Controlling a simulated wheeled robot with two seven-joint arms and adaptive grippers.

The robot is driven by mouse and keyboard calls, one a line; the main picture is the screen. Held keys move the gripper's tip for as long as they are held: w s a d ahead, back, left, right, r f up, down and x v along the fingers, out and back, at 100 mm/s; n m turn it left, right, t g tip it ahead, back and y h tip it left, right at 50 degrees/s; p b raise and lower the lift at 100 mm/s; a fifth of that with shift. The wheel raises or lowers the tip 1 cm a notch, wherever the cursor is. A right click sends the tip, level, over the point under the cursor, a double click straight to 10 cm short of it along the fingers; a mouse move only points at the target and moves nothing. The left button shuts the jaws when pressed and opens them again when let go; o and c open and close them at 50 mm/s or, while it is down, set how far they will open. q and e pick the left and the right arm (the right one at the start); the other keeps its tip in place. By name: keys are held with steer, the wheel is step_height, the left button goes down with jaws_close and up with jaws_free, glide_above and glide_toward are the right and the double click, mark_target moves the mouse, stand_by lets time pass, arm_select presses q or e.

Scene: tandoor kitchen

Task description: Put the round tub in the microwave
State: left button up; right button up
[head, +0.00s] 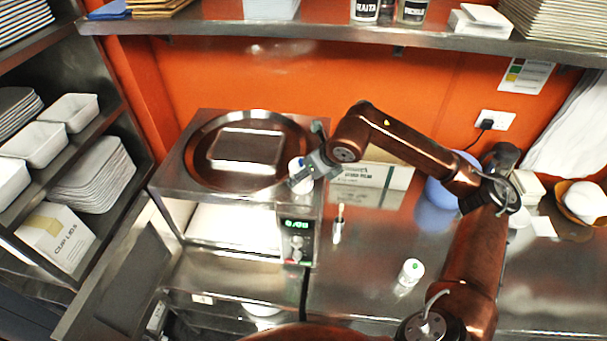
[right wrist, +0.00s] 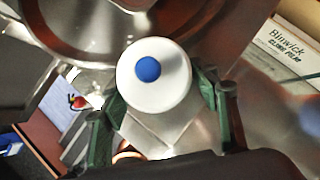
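The round tub (right wrist: 165,92) is white with a blue dot on its lid. It sits between the fingers of my right gripper (right wrist: 162,100), which look closed on its sides. In the head view the tub (head: 295,169) shows, partly hidden by my right gripper (head: 303,176), at the microwave's front right corner, about level with its top. The microwave (head: 312,205) is steel, with a lit green display. Its door (head: 122,262) stands open at the left, and the pale cavity (head: 235,228) shows no object. My left gripper is not in view.
A round dark tray (head: 205,170) with a rectangular container (head: 245,148) lies on top of the microwave.

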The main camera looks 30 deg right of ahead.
steer(key=shift+o, duration=1)
steer(key=shift+r, duration=0.1)
